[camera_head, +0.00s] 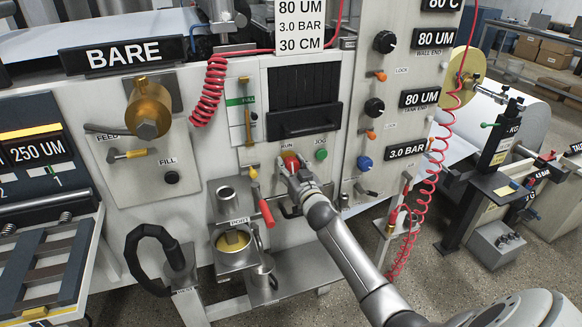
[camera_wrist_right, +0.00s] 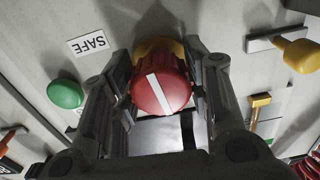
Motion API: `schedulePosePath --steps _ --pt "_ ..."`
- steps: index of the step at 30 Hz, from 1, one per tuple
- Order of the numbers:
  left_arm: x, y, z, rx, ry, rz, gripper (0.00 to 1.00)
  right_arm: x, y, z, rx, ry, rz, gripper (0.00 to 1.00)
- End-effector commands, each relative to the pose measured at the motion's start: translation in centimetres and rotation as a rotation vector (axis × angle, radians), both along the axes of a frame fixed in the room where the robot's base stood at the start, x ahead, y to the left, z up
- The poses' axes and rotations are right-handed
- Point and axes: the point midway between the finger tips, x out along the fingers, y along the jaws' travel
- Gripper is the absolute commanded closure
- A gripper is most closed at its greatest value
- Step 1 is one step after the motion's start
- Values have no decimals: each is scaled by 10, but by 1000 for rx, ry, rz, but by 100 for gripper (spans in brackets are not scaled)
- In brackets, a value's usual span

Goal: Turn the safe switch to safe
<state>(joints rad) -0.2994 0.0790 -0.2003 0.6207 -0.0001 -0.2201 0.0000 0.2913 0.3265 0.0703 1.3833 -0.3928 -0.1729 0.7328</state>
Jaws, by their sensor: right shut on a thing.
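The safe switch is a red round knob (camera_wrist_right: 160,88) with a white bar across its face and a yellow base behind it. In the right wrist view the white bar lies diagonally, from upper left to lower right. A white SAFE label (camera_wrist_right: 87,43) is on the panel beside it. My right gripper (camera_wrist_right: 158,95) is around the knob, one finger on each side, shut on it. In the head view the red knob (camera_head: 289,160) shows just beyond my right gripper (camera_head: 293,172), under the RUN label. My left gripper is not in view.
A green JOG button (camera_head: 321,155) is close to the right of the knob. A red-handled lever (camera_head: 266,212) and a yellow-topped lever (camera_head: 254,174) are close on the left. Coiled red hoses (camera_head: 209,90) hang in front of the panel.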

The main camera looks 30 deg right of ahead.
Motion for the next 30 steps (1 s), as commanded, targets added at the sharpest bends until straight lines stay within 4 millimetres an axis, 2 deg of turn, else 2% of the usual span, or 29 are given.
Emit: schedulePosePath --steps 30 --pt "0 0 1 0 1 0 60 0 -3 2 -905 217 -1 80"
